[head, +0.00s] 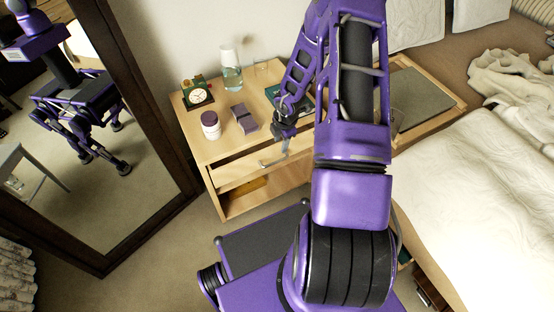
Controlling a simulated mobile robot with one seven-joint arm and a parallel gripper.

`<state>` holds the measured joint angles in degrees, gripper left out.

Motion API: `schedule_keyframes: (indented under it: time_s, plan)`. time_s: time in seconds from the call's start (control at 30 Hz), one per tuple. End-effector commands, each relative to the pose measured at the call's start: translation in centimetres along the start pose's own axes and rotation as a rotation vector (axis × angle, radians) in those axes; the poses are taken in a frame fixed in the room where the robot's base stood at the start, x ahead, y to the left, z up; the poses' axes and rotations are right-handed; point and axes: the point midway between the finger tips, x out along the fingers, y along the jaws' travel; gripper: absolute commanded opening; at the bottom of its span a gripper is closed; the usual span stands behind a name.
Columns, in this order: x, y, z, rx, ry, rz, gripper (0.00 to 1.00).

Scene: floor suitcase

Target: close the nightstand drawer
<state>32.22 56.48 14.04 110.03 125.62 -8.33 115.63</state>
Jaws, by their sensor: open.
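The light wood nightstand (213,150) stands against the wall in the upper middle of the head view. Its drawer (235,176) has a pale front with a grey metal handle (268,163). A dark gap shows between the nightstand top and the drawer front, so the drawer looks partly out; how far is hard to tell. My gripper (285,136) is above and close to the drawer front, near the handle. It is open and appears empty. Whether it touches the drawer cannot be seen. My purple arm hides the right part of the nightstand.
A clock (198,97), a white bottle (210,125), a purple box (243,118) and a glass carafe (231,78) stand on the nightstand. A mirror (150,110) stands at left. The bed (480,190) is at right. Carpet is clear between mirror and nightstand.

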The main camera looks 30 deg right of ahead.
Motion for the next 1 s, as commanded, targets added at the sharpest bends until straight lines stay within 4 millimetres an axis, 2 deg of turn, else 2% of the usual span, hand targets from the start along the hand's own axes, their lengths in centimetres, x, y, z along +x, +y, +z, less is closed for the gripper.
schedule_keyframes:
  time_s: [0.03,0.2,0.5,0.7,1.0]
  plan:
    - [1.6,-0.1,-0.1,-0.003,0.001,-0.003,0.45]
    - [5.3,-0.1,-0.1,-0.003,0.001,-0.002,0.45]
    - [10.8,-0.1,-0.1,-0.002,0.001,0.0,0.45]
    - [12.4,0.0,0.0,-0.002,0.0,0.001,0.45]
    - [12.6,0.0,0.0,-0.002,0.0,0.001,0.45]
